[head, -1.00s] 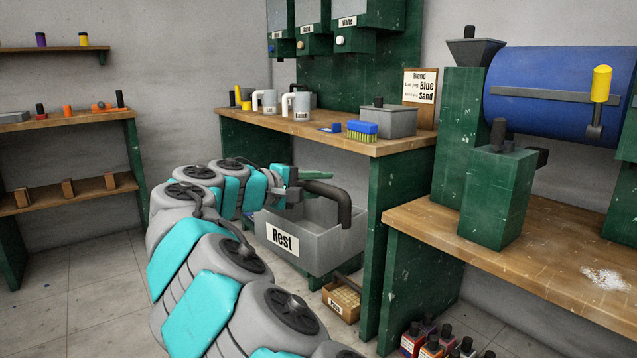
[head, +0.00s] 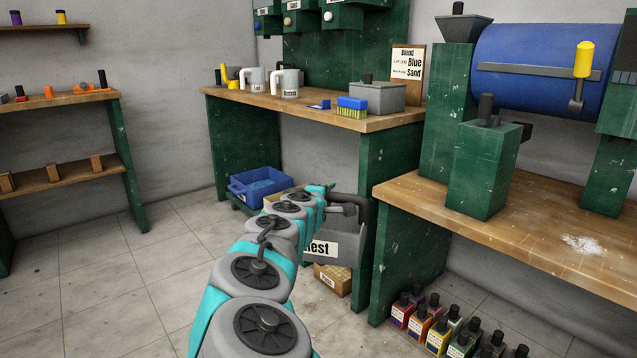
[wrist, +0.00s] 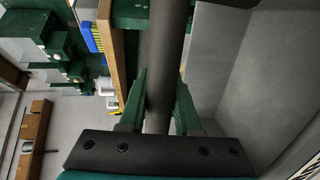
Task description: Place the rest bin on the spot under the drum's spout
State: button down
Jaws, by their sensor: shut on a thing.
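The rest bin (head: 348,243) is a grey open box with a "Rest" label on its front and a dark curved handle (head: 367,205). My arm partly covers it in the head view. In the wrist view my gripper (wrist: 160,98) is shut on the bin's dark handle (wrist: 164,45), with a green finger on each side. The bin's grey wall (wrist: 235,60) shows at the right there. The bin hangs in front of the workbench's right leg. The blue drum (head: 530,60) stands on the wooden bench at the right. Its spout is not clearly seen.
The drum's bench (head: 545,250) has a free top with a pale powder patch (head: 583,245). A green block (head: 485,170) stands at its left end. Bottles (head: 437,335) are on the floor below. A blue crate (head: 237,190) sits under the left workbench. Floor at left is clear.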

jog(key=d+f+n+y, duration=0.1)
jog(key=d, duration=0.1)
jog(key=w+d+f+n+y, duration=0.1)
jog(key=f+y, duration=0.1)
jog(key=w+d+f+n+t+y, duration=0.1)
jog(key=d+f, duration=0.1)
jog(key=shift+w+d+f, duration=0.15)
jog(key=shift+d+f, duration=0.05)
jog(key=shift+d, duration=0.1)
jog(key=shift+w+d+f+n+y, duration=0.25)
jog(key=shift+d+n+y, duration=0.1)
jog(key=shift+y, duration=0.15)
jog(key=shift+w+d+f+n+y, duration=0.2)
jog(key=shift+d+n+y, duration=0.15)
jog(key=shift+y, duration=0.15)
